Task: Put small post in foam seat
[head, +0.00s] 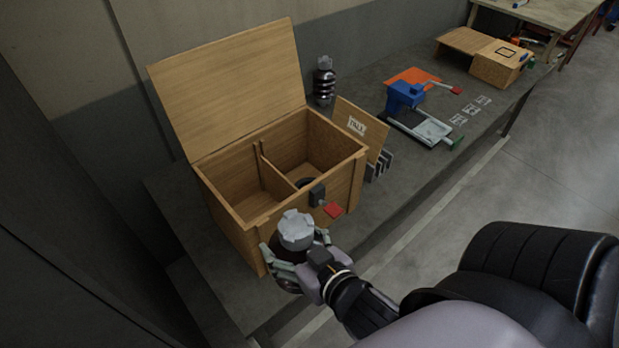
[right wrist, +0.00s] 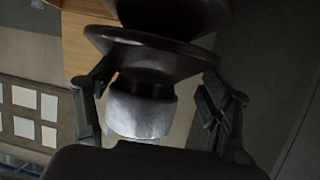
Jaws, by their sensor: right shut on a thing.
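My right gripper (head: 300,262) is shut on the small post, a dark ribbed insulator with a grey metal cap (head: 296,229), and holds it in front of the wooden box. In the right wrist view the post's dark glossy discs (right wrist: 150,58) and a grey metal end (right wrist: 140,115) show between the fingers. The wooden box (head: 240,215) stands on the bench with its lid up and a divider inside. A dark ring (head: 305,183), perhaps the foam seat, shows low in the right compartment, partly hidden by the front wall and latch. My left gripper is out of view.
The raised lid (head: 232,85) stands at the back. A red-handled latch (head: 332,210) juts from the box front. A black ribbed insulator (head: 323,82) stands behind the box. A labelled board (head: 356,128) and a blue clamp device (head: 405,96) are to the right.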

